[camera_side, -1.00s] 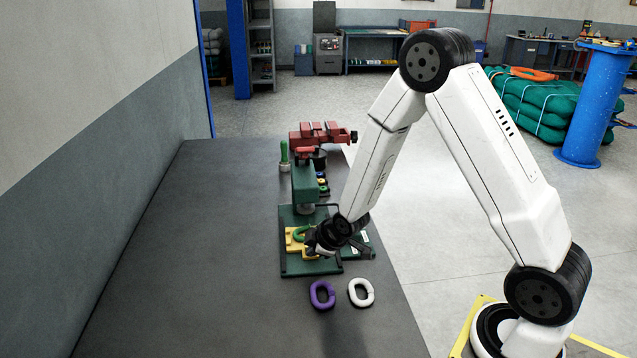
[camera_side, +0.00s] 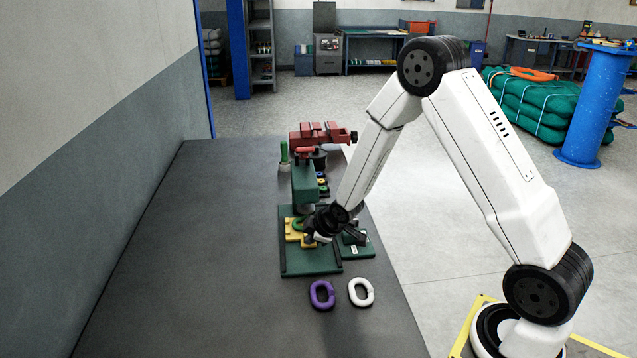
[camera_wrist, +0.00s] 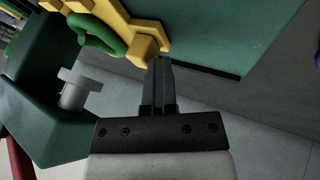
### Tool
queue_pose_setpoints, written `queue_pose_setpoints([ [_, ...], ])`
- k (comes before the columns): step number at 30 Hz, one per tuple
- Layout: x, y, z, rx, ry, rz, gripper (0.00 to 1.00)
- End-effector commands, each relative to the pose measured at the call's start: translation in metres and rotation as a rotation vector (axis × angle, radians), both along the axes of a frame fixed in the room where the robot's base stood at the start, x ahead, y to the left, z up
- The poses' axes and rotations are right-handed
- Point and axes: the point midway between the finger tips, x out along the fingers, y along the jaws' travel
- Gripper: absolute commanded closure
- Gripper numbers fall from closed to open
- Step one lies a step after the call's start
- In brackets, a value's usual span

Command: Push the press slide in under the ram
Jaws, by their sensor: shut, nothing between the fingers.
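The yellow press slide (camera_side: 291,237) lies on the green press base and carries a green link (camera_side: 298,223). It also shows in the wrist view (camera_wrist: 150,42), at the top. The green press (camera_side: 304,185) stands behind it, and its grey ram (camera_wrist: 78,88) shows in the wrist view. In the side view the slide is just in front of the ram, partly hidden by my wrist. My gripper (camera_wrist: 159,64) is shut and empty. Its fingertips are at the slide's end block and appear to touch it.
A purple link (camera_side: 322,295) and a white link (camera_side: 361,292) lie on the dark bench in front of the press. A small green plate (camera_side: 357,250) lies right of the base. A red vice (camera_side: 320,134) stands behind the press. The bench's left side is clear.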

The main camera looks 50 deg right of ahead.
Motion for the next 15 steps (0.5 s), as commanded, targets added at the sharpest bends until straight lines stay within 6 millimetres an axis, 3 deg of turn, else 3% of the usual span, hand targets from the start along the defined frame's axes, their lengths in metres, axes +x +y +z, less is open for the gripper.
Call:
queue_pose_setpoints([
  [5, -0.005, 0.005, 0.001, 0.001, -0.006, -0.006, 1.0],
  [13, -0.031, 0.031, 0.001, -0.001, 0.002, 0.003, 1.0],
  [15, -0.034, 0.029, 0.01, -0.001, -0.002, 0.0, 1.0],
])
